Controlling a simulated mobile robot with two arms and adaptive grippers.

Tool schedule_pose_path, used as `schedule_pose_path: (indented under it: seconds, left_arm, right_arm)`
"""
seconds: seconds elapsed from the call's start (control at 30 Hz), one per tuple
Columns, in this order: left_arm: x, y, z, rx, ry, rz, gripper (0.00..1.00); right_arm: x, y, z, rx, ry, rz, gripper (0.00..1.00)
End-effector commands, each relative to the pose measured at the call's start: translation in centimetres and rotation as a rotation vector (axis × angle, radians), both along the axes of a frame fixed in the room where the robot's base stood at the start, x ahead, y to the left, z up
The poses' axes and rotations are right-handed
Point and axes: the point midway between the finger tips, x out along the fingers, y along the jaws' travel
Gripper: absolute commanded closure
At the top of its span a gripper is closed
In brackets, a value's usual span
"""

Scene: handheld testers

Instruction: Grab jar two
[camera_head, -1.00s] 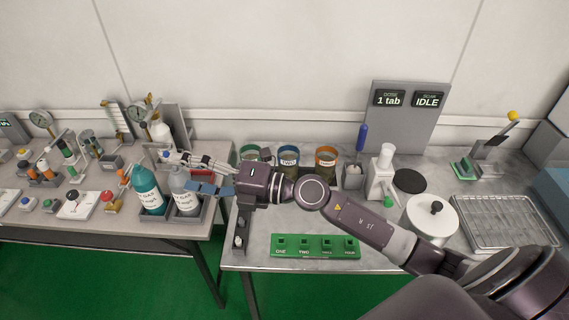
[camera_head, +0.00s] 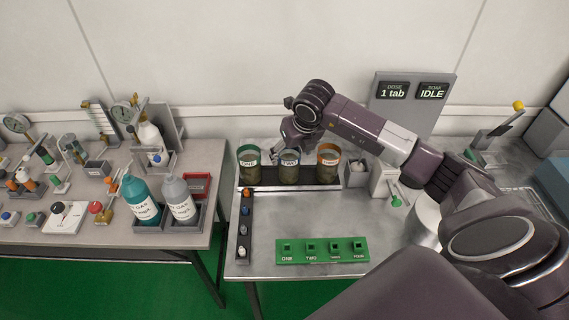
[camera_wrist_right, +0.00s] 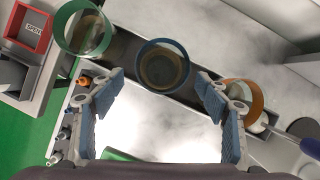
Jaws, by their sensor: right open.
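Jar two (camera_head: 289,170) has a blue rim and a label reading TWO. It stands upright in a dark rack, between the green-rimmed jar one (camera_head: 249,165) and an orange-rimmed jar (camera_head: 328,166). In the right wrist view, jar two (camera_wrist_right: 163,68) is seen from above, open-topped. My right gripper (camera_wrist_right: 160,80) is open with its blue-padded fingers spread wide, one to each side of jar two in that view. I see nothing between the fingers gripped. In the head view the gripper (camera_head: 285,152) is at the jars' tops, partly hidden by its own wrist. My left gripper is not in view.
A green panel with several labelled sockets (camera_head: 322,250) lies in front of the jars. A narrow strip of small knobs (camera_head: 243,225) is at the left. A grey cup (camera_head: 356,172) is right of the jars.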

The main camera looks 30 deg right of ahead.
Motion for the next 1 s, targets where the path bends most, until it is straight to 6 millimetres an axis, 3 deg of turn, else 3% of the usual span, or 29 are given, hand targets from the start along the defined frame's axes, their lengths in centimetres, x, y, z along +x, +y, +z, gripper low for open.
schedule_pose_path:
  seconds: [0.17,0.43,0.6,0.9,1.0]
  left_arm:
    - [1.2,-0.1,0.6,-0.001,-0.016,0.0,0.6]
    - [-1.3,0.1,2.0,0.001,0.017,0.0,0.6]
    - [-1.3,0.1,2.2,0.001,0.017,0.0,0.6]
    - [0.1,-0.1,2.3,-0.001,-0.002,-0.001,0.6]
    - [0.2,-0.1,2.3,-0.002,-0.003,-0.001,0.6]
  right_arm:
    - [0.7,-0.1,-1.8,0.003,0.003,0.0,0.31]
    - [2.1,-0.4,-4.4,0.005,0.004,0.0,0.31]
    - [2.8,-0.6,-6.2,0.005,0.002,0.001,0.31]
    - [3.0,-0.6,-6.7,0.002,0.0,0.003,0.31]
    - [3.0,-0.6,-6.7,0.002,0.0,0.002,0.4]
